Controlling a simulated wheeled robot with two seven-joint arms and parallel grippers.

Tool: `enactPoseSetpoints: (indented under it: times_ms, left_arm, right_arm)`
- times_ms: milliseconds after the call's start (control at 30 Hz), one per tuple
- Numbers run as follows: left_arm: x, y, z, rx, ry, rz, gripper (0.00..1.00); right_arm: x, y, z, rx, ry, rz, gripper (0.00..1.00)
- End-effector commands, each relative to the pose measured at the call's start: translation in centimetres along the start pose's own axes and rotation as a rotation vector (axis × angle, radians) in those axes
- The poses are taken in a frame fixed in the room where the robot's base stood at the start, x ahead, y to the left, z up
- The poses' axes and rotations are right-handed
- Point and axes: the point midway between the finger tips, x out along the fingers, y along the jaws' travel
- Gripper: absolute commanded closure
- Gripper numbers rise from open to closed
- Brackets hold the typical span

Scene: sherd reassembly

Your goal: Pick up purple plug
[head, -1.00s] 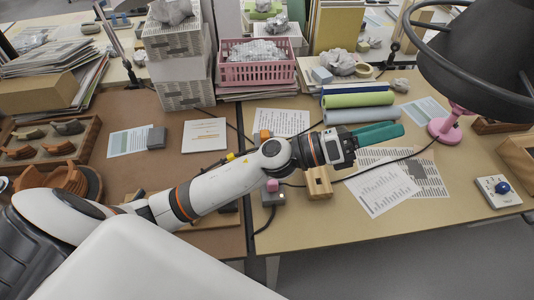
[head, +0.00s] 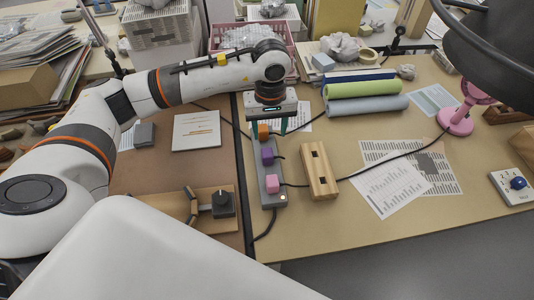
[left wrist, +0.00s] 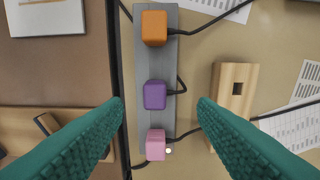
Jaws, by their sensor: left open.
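The purple plug (head: 267,155) sits in the middle of a grey power strip (head: 279,199), between an orange plug (head: 263,131) and a pink plug (head: 272,184). The purple plug also shows in the left wrist view (left wrist: 154,95), with a black cord leaving its right side. My left gripper (head: 266,126) points down above the orange end of the strip, with its green fingers apart. In the left wrist view its fingers (left wrist: 160,108) are spread wide on either side of the strip and hold nothing. My right gripper is not in view.
A wooden block with two slots (head: 319,172) lies right of the strip. A wooden board with a black knob (head: 223,203) lies to the left. Printed sheets (head: 385,188), rolled mats (head: 365,107) and a pink lamp base (head: 455,121) stand further right.

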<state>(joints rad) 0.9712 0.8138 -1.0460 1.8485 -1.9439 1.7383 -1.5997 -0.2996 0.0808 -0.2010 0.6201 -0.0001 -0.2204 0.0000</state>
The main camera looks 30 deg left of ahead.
Motion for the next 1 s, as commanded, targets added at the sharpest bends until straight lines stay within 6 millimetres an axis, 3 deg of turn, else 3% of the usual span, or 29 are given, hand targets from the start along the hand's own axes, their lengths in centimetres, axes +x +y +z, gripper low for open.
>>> enactPoseSetpoints:
  times_ms: [100, 367, 633, 967, 1000]
  left_arm:
    - [2.0, 0.0, -0.1, 0.000, 0.004, 0.001, 0.47]
    - [4.0, 0.1, -0.1, -0.001, 0.005, -0.001, 0.47]
    - [7.9, 0.7, -0.2, -0.001, 0.005, -0.002, 0.47]
    - [8.7, 0.7, -0.2, 0.000, 0.003, -0.005, 0.47]
    - [8.7, 0.7, -0.2, 0.000, 0.003, -0.004, 0.54]
  right_arm:
    - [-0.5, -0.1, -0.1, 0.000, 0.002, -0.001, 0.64]
    - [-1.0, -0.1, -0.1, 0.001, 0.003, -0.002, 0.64]
    - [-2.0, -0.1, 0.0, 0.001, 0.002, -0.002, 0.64]
    - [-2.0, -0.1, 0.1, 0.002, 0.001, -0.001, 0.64]
    - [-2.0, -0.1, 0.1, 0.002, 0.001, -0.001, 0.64]
